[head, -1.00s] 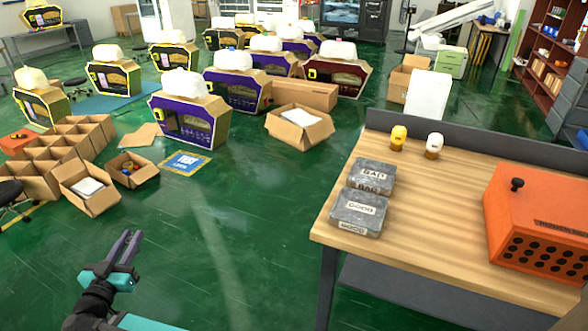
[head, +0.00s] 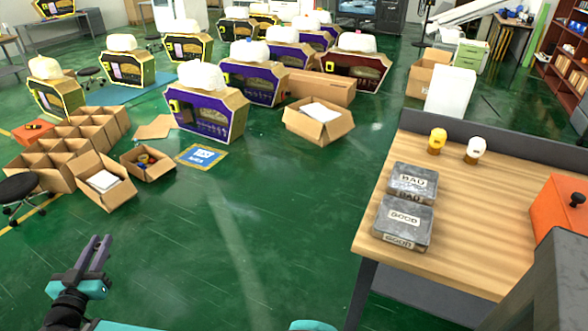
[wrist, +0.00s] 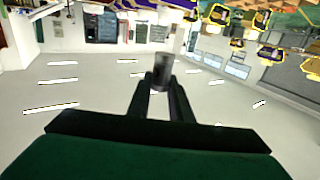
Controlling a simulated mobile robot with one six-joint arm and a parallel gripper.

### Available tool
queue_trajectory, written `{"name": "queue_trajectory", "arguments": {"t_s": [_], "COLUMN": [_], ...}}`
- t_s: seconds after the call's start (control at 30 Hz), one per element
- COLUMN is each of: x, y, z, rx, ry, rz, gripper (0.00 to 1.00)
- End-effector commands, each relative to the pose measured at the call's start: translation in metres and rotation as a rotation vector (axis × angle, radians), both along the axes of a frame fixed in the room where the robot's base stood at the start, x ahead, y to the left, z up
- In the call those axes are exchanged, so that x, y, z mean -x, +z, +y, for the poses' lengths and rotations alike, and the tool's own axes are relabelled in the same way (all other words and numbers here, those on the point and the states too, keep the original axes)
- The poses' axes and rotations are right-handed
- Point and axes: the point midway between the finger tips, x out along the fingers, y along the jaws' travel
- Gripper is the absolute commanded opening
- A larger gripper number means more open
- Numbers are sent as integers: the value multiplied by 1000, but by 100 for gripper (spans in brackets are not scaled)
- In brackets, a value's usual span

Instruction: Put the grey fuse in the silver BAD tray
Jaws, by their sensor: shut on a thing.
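The grey fuse (wrist: 161,66) is a short grey cylinder between the fingertips of my gripper (wrist: 160,82) in the wrist view. In the head view my gripper (head: 97,245) is at the lower left, over the green floor and well away from the table. The fuse cannot be made out there. The silver BAD tray (head: 402,193) is on the wooden table at the right, behind the silver GOOD tray (head: 393,231). The two stand close together. My gripper is shut on the fuse.
The wooden table (head: 470,240) also bears a yellow-capped bottle (head: 437,141), a white-capped bottle (head: 475,150) and an orange box (head: 562,210). A dark grey shape (head: 555,275) covers the lower right corner. Open cartons (head: 318,125) and vending machines stand beyond clear green floor.

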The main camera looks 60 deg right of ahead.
Motion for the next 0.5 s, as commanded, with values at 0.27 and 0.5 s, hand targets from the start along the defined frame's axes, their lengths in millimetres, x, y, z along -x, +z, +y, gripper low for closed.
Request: {"name": "queue_trajectory", "arguments": {"t_s": [0.27,0.5], "x": [0,-1], "y": [0,0], "z": [-5,-11], "rx": [0,1], "ry": [-7,-18], "rz": [0,-1], "gripper": [0,0]}}
